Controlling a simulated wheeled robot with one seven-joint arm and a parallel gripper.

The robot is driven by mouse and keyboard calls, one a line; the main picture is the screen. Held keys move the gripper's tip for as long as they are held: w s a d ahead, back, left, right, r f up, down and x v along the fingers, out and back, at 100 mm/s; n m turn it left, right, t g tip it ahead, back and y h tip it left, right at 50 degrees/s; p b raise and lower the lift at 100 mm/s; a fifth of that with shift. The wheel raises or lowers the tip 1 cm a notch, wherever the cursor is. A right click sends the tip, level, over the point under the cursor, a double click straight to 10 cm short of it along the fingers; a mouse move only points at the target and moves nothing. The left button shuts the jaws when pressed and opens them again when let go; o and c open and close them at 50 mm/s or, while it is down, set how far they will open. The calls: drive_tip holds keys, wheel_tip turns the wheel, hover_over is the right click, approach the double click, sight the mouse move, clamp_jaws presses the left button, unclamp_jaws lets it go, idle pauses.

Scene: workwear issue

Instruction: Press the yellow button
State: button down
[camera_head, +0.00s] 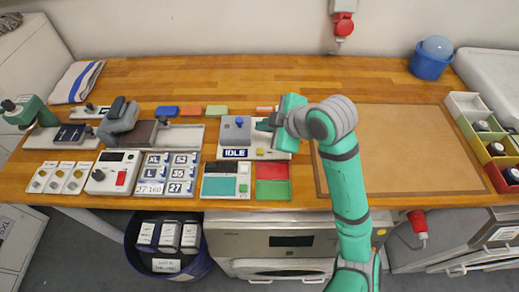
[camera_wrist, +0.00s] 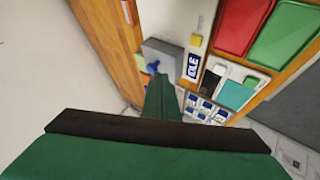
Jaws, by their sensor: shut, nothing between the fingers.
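A yellow button (camera_head: 260,151) sits on the pale control unit, right of its blue-on-white IDLE display (camera_head: 236,153). In the wrist view the yellow button (camera_wrist: 196,40) shows clear beside the same display (camera_wrist: 193,66). A grey box with a blue knob (camera_head: 236,128) stands on the unit behind the display. My gripper (camera_head: 264,126) is shut and empty, to the right of the knob and behind the yellow button in the head view. In the wrist view my gripper (camera_wrist: 163,84) points toward the grey box and knob, apart from the button. The height gap is hard to judge.
In front of the unit are a teal-screen device (camera_head: 220,187) and a tray with red and green pads (camera_head: 272,180). Coloured blocks (camera_head: 191,111) lie behind. A brown mat (camera_head: 400,150) at right is bare. A red plug (camera_head: 342,24) hangs on the wall.

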sight(263, 153)
drive_tip(key=shift+f, duration=4.25)
drive_tip(key=shift+f, duration=0.15)
drive_tip(key=shift+f, duration=0.3)
drive_tip(key=shift+f, duration=0.45)
drive_tip(key=shift+r, duration=0.9)
drive_tip(key=shift+r, duration=2.5)
